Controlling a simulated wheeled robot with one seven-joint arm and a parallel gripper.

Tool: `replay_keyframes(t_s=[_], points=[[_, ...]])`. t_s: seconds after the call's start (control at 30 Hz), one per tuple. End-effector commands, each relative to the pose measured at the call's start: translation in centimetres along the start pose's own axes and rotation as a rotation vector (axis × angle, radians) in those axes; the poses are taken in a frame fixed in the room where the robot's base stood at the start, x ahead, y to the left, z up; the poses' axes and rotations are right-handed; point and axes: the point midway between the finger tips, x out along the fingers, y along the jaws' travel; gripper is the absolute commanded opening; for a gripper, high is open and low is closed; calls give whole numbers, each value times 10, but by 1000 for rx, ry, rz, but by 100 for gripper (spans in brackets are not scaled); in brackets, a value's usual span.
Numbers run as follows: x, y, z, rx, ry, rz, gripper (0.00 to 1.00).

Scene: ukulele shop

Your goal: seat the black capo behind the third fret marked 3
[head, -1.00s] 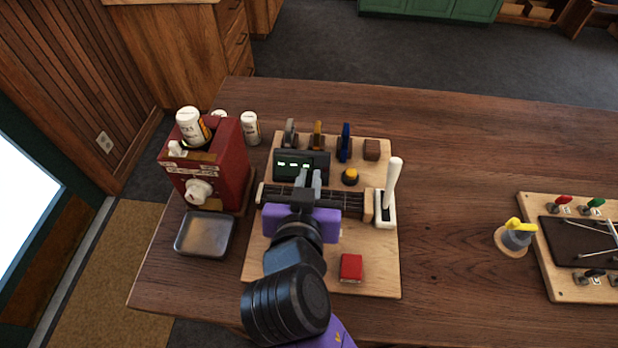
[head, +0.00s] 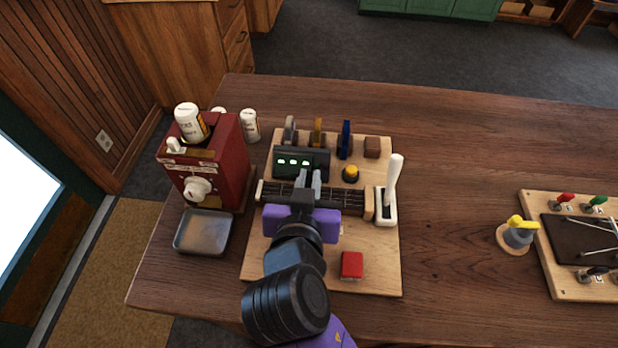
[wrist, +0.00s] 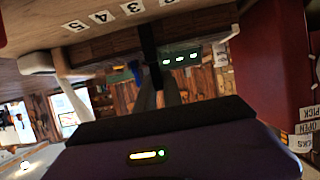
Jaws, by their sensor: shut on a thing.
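The fretboard (head: 345,200) runs left to right across the middle of a pale wooden board. In the wrist view, number tags stand along its edge, among them the tag 3 (wrist: 132,8). My gripper (head: 308,182) is over the left part of the fretboard, fingers pointing toward the back. In the wrist view my gripper (wrist: 159,88) is shut on a dark upright bar, the black capo (wrist: 148,42), which reaches up to the neck's edge near the tags. The head view hides the capo behind my gripper. I cannot tell whether it touches the strings.
Behind the neck stand a display (head: 302,162) with green lights and a blue capo (head: 345,140). A white lever (head: 393,180) stands at the neck's right end. A red dispenser (head: 215,165) and metal tray (head: 204,232) are left. A red block (head: 351,264) lies in front.

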Motion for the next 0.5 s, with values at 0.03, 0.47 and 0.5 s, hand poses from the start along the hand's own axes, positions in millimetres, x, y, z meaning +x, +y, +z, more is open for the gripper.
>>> replay_keyframes(t_s=[0.03,0.47,0.5], points=[[1,0,2,0,0,0,0],[1,0,3,0,0,0,20],[0,0,2,0,0,0,20]])
